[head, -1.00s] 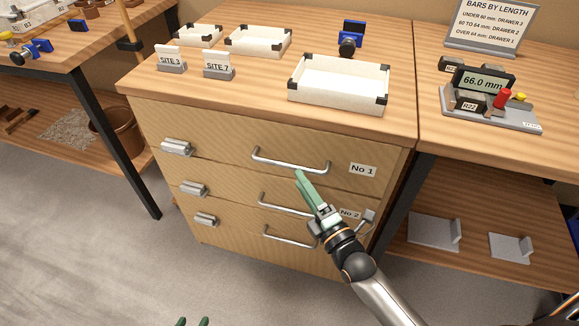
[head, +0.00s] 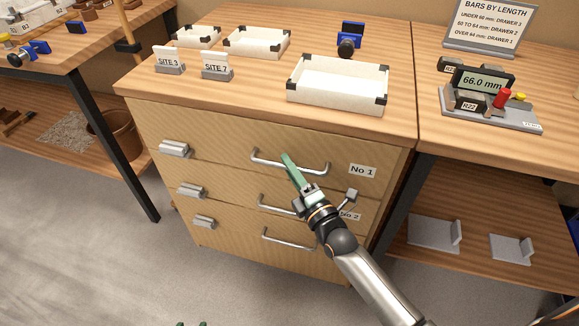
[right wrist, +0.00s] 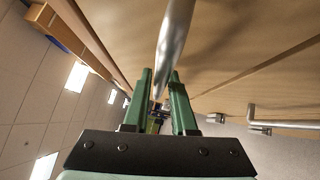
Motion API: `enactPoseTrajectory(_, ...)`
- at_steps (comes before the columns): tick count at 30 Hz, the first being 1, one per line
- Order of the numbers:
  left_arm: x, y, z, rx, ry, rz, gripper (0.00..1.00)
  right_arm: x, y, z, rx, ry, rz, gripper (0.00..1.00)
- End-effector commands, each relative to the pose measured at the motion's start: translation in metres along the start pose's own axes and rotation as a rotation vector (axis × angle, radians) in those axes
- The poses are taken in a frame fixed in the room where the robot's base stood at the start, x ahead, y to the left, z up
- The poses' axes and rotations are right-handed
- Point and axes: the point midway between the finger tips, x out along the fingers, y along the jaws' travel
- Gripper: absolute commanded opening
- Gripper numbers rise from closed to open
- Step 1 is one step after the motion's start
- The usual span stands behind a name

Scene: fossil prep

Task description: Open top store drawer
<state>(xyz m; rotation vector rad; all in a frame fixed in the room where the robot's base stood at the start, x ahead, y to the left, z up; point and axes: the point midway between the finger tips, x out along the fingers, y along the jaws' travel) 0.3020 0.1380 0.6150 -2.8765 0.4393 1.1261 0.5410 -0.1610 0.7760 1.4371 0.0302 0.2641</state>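The top store drawer (head: 220,140), labelled No 1, is shut flush in the wooden cabinet under the counter. Its metal bar handle (head: 318,170) runs across the front. My right gripper (head: 287,156) is at the middle of this handle, pointing at the drawer front. In the right wrist view its green fingers (right wrist: 160,75) stand apart, and the handle bar (right wrist: 174,35) lies in line with the gap between the tips. I cannot tell whether they touch it. Only the fingertips of my left gripper (head: 191,323) show at the bottom edge, a little apart.
Two lower drawers with handles (head: 288,240) sit below, the second partly behind my right arm. White trays (head: 335,88) and site signs (head: 216,66) stand on the countertop. A measuring device (head: 485,100) is on the right bench. The floor in front is clear.

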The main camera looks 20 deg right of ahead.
Motion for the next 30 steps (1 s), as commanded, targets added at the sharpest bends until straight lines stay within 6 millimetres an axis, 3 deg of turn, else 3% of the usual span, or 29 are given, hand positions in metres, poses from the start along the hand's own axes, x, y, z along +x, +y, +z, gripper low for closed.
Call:
enactPoseTrajectory(6,-0.0002,0.0,0.0,-0.001,0.0,0.0,0.5,-0.0002,0.0,0.0,0.0,0.0,0.0,0.0)
enactPoseTrajectory(30,-0.0003,0.0004,0.0001,-0.001,0.0,0.0,0.5,-0.0003,-0.0001,0.0001,0.0,0.0,0.0,0.0)
